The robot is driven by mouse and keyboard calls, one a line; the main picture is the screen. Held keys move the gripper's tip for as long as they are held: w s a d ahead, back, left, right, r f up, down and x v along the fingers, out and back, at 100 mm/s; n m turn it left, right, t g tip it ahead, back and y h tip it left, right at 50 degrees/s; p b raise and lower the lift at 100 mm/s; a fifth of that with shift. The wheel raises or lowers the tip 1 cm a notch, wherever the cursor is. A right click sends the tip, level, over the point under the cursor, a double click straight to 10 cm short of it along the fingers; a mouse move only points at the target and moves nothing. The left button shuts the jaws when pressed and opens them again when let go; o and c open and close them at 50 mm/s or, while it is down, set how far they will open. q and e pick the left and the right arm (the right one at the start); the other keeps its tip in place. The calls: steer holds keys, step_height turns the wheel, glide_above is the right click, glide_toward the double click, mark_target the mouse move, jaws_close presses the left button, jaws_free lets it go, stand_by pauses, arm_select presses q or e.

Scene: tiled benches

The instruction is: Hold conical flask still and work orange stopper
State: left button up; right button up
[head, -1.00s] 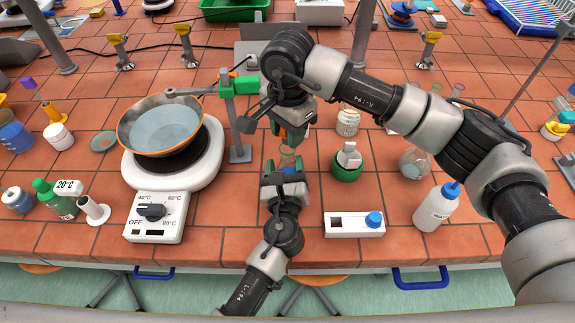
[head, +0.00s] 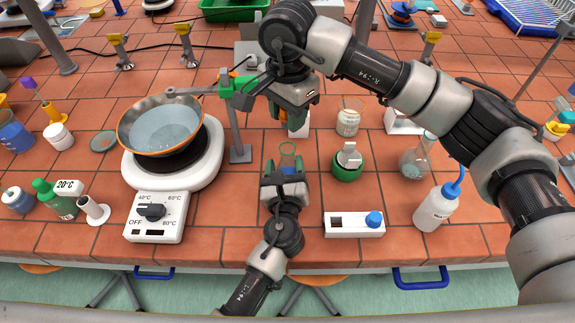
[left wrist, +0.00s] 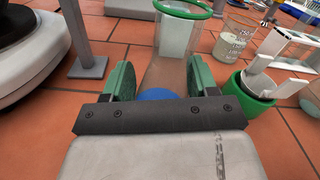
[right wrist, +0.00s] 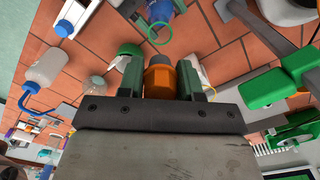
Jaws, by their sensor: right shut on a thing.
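The conical flask (head: 288,149) is clear glass with a green rim and stands upright near the bench's front. Its mouth is open, and it also shows in the left wrist view (left wrist: 165,75) with blue contents low down. My left gripper (head: 284,178) has its fingers on both sides of the flask; whether they press on the glass is unclear. My right gripper (head: 296,124) is above and behind the flask mouth. In the right wrist view it is shut on the orange stopper (right wrist: 160,79), clear of the flask rim (right wrist: 160,33).
A hotplate (head: 153,213) with a pan (head: 160,127) stands left, beside a stand with a green clamp (head: 238,88). Right of the flask are a green-based item (head: 347,169), a beaker (head: 348,121), a round flask (head: 415,160), a wash bottle (head: 436,209) and a white device (head: 345,225).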

arm_select(q)
steer(key=o, duration=0.5)
steer(key=shift+f, duration=0.3)
steer(key=shift+o, duration=0.2)
steer(key=shift+r, duration=0.1)
arm_select(e)
steer(key=shift+w, duration=0.1)
arm_select(q)
steer(key=shift+s, duration=0.1)
steer(key=s, duration=1.1)
steer(key=shift+s, duration=0.4)
